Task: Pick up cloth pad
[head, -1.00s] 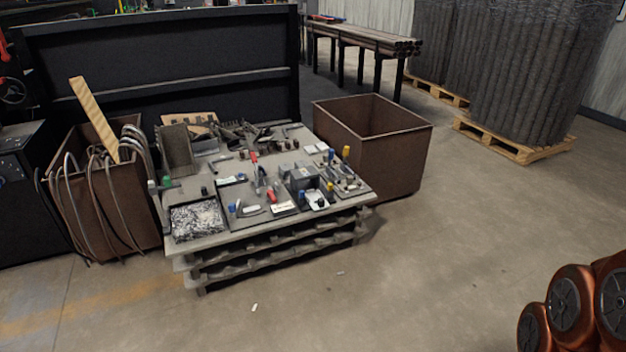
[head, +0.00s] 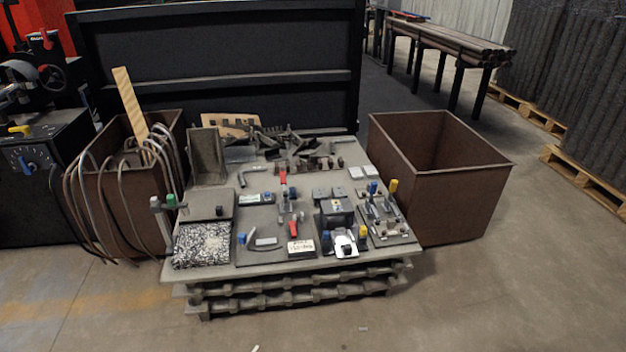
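A black-and-white speckled square pad (head: 203,245), which looks like the cloth pad, lies flat at the front left corner of the grey worktable (head: 270,269). Nothing rests on it that I can see. A grey plate with a small dark block lies just behind it, and a dark plate with tools lies to its right. My gripper is not in view, so its state and its distance from the pad do not show.
Red-handled clamps (head: 285,195) and several fixtures crowd the table's middle and right. A rusty bin (head: 440,190) stands at the right, empty as far as I see. Another bin (head: 118,205) with bent hoses stands at the left. The floor (head: 330,335) in front is mostly clear.

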